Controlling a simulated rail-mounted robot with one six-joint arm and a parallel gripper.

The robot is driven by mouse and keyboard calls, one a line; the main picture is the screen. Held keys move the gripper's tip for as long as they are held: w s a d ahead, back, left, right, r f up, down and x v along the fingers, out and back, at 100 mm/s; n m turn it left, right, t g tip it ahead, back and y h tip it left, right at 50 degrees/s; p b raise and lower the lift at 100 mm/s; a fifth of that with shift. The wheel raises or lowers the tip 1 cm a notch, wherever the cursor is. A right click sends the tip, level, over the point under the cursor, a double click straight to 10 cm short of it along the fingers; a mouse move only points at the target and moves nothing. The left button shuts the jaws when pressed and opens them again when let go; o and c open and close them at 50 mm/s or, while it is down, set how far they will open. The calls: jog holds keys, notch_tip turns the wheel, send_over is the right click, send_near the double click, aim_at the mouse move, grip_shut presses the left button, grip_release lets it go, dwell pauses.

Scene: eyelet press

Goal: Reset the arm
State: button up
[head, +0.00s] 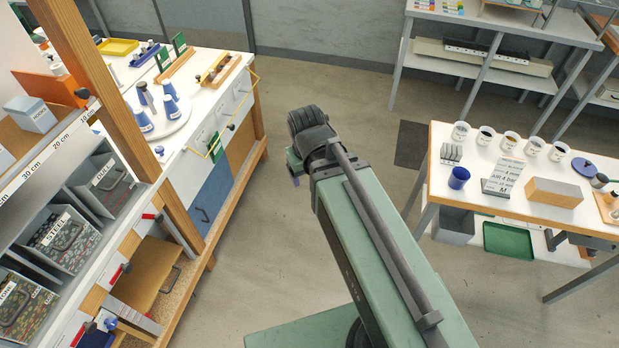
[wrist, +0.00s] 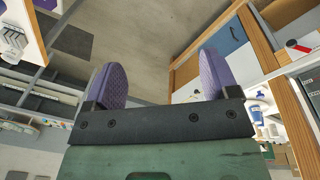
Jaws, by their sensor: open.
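My gripper (wrist: 161,82) shows in the wrist view with two purple finger pads set wide apart, one at the left and one at the right. It is open and nothing is between the pads. Bare floor shows past them. In the head view my green arm reaches up the middle over the open floor, and its dark end joint hides most of the gripper. The gripper is apart from both benches.
A white workbench (head: 213,75) with blue cups and trays stands at the left, beside shelves with grey bins (head: 66,240). A table (head: 437,150) with several white cups stands at the right. Free grey floor (head: 345,85) lies between them.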

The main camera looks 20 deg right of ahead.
jog(key=s, duration=0.1)
jog(key=s+m+g+y, duration=0.1)
jog(key=shift+s+d+f+m, duration=0.1)
jog(key=shift+s+f+m, duration=0.05)
jog(key=shift+s+m, duration=0.2)
notch_tip(320, 180, down, 11)
jog(key=b, duration=1.1)
